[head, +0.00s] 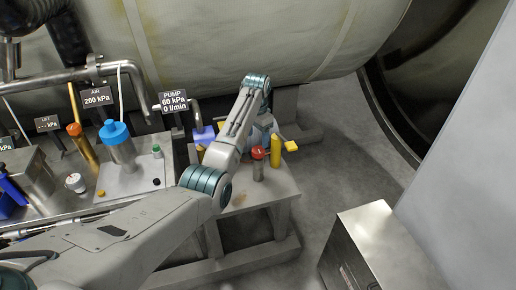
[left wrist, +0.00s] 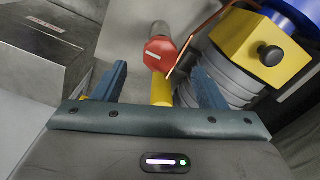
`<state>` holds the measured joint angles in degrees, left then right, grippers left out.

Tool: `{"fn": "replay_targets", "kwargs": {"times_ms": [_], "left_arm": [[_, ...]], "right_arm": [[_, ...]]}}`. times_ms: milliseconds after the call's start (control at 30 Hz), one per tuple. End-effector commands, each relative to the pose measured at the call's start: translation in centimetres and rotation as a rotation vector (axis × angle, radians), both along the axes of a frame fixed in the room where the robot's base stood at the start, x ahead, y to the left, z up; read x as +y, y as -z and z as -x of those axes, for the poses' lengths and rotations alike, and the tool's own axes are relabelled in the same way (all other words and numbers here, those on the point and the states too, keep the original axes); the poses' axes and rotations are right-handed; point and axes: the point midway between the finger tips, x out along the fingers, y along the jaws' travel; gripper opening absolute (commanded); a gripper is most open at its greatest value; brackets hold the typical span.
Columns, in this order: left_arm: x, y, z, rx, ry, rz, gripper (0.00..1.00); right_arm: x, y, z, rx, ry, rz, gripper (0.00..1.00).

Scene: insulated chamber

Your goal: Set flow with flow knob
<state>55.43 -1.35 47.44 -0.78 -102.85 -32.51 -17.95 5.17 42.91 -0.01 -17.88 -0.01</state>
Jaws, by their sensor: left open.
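A red hexagonal knob with a pale marking (left wrist: 160,53) sits on a grey stem in the left wrist view; it also shows as a red-topped post on the small table in the head view (head: 258,153). I cannot read its label, so I cannot tell for sure that it is the flow knob. My left gripper (left wrist: 160,70) is open, its two blue-grey fingers either side of the knob's line, with no visible contact. A yellow cylinder (left wrist: 162,90) also shows between the fingers. The pump sign (head: 174,101) reads 60 kPa and 0 l/min. My right gripper is not in view.
Close to the right finger stand grey bellows (left wrist: 225,78) and a yellow block with a black knob (left wrist: 232,36). A yellow post (head: 277,150) is beside the red one. A metal box (head: 375,250) stands on the floor at right. Floor between is clear.

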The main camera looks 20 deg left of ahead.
Motion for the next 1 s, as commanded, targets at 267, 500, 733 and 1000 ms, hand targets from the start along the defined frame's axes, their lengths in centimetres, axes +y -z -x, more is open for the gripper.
{"fn": "replay_targets", "kwargs": {"times_ms": [267,500,733,1000], "left_arm": [[0.0,5.2,0.1,0.004,0.000,0.000,0.65],[0.0,7.3,0.0,0.001,0.000,0.000,0.65],[0.0,7.4,0.0,0.000,0.000,0.000,0.65],[0.0,7.4,0.0,0.000,0.000,0.000,0.24]], "right_arm": [[0.7,0.6,4.2,0.039,0.005,-0.009,0.36],[1.6,0.5,1.5,0.007,0.007,-0.018,0.36],[1.0,0.5,1.1,0.003,0.006,-0.013,0.36],[0.3,0.5,2.2,0.017,0.003,-0.005,0.36]]}}
